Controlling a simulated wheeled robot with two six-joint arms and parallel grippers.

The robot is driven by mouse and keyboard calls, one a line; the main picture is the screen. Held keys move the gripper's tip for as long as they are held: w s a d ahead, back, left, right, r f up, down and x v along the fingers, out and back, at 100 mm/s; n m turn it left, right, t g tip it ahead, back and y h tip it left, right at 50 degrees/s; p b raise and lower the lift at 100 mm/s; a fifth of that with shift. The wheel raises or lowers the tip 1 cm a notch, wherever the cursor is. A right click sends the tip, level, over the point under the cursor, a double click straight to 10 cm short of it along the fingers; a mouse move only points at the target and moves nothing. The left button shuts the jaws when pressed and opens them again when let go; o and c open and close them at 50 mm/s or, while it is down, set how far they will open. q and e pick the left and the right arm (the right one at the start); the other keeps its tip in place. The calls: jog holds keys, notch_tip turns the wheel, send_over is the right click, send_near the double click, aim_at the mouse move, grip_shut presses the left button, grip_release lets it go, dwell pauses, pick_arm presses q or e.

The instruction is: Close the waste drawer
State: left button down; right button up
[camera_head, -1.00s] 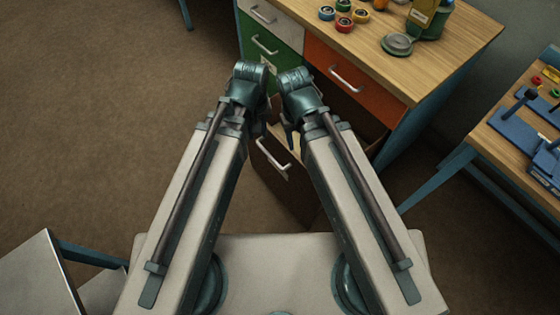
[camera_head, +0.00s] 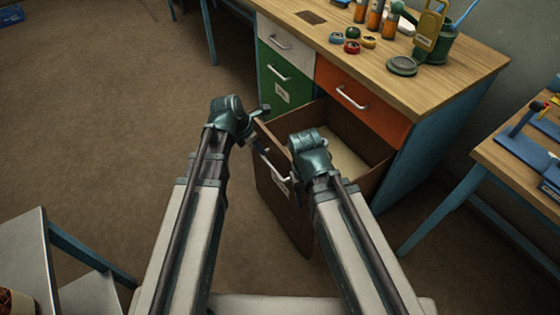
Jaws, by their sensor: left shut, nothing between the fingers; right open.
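The waste drawer (camera_head: 283,212) is the low brown drawer of the workbench, pulled well out. Its front faces me and carries a pale bar handle (camera_head: 273,168) and a small label. Part of its inside and pale floor shows behind my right wrist. My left gripper (camera_head: 262,130) is shut and empty by the left top corner of the drawer front; I cannot tell whether it touches. My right gripper (camera_head: 305,160) is over the right part of the drawer front, open, with its fingers mostly hidden behind its wrist.
Above the open drawer are a shut orange drawer (camera_head: 362,102) and shut green (camera_head: 285,76) and white (camera_head: 285,40) drawers. The wooden bench top (camera_head: 430,85) holds bottles, tape rolls and a green can. A second table (camera_head: 500,150) stands right.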

pick_arm(q)
jog(key=b, duration=0.9)
send_near(281, 156)
jog(key=s+f, duration=0.4)
jog(key=f, duration=0.1)
jog(key=shift+w+d+r, duration=0.2)
jog(key=shift+w+d, duration=0.7)
jog(key=shift+d, duration=0.15)
jog(key=shift+w+d, duration=0.3)
jog(key=shift+d, duration=0.2)
pick_arm(e)
notch_tip(281, 156, down, 9)
jog(key=shift+f, duration=0.15)
